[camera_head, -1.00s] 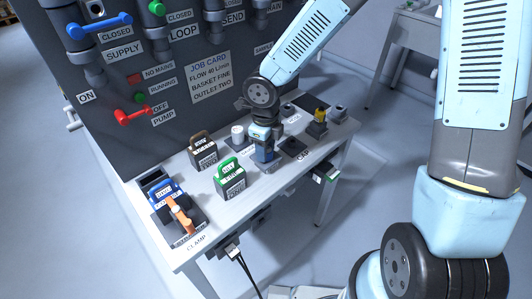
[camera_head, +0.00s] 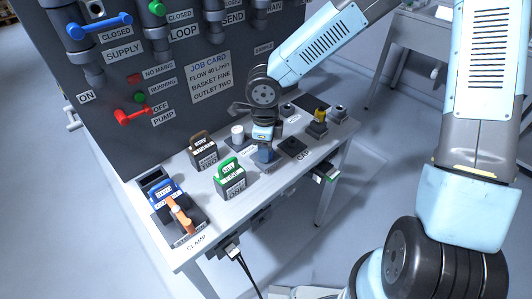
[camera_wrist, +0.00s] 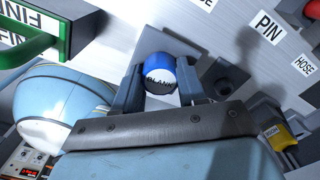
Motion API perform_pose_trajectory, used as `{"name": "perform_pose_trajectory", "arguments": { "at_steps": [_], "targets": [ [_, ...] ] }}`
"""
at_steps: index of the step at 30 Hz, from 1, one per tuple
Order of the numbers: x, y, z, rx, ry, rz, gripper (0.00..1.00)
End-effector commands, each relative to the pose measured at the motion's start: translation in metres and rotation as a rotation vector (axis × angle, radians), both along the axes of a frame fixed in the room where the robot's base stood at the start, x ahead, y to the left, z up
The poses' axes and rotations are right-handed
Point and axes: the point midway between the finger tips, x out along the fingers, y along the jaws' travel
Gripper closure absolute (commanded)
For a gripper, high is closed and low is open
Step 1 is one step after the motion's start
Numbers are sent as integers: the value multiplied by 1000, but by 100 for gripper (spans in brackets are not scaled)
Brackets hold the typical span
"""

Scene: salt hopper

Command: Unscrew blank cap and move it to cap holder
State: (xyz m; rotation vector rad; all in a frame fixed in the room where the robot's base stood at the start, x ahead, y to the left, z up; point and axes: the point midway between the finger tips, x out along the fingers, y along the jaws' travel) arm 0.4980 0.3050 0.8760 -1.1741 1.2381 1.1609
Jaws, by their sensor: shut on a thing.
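The blank cap (camera_wrist: 160,66) is blue at the rim with a white face marked BLANK. In the wrist view it sits between the two dark fingers of my gripper (camera_wrist: 159,82), which is shut on it. In the head view my gripper (camera_head: 263,143) points down over the middle of the bench, and the cap cannot be made out there. Whether the cap is still threaded on what lies beneath it cannot be told. A dark square pad (camera_head: 293,147) beside a label that seems to read CAP lies just right of my gripper.
A green-handled basket (camera_head: 229,180) and a dark basket with a brown handle (camera_head: 203,152) stand left of my gripper. A white cylinder (camera_head: 237,135) stands close by. A yellow-topped part (camera_head: 319,118) stands to the right. The valve panel (camera_head: 160,75) rises behind the bench.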

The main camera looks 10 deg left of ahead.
Motion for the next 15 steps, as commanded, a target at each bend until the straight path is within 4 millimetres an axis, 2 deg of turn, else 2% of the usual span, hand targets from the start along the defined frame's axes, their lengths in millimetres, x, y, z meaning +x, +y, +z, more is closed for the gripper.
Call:
{"name": "perform_pose_trajectory", "arguments": {
  "at_steps": [1,12,13,15],
  "targets": [
    [-5,-3,-3,-3,14,17,100],
    [-4,-2,-2,-2,7,52,100],
    [-4,-2,-2,-2,7,52,58],
    [-4,-2,-2,-2,7,52,52]
  ]
}}
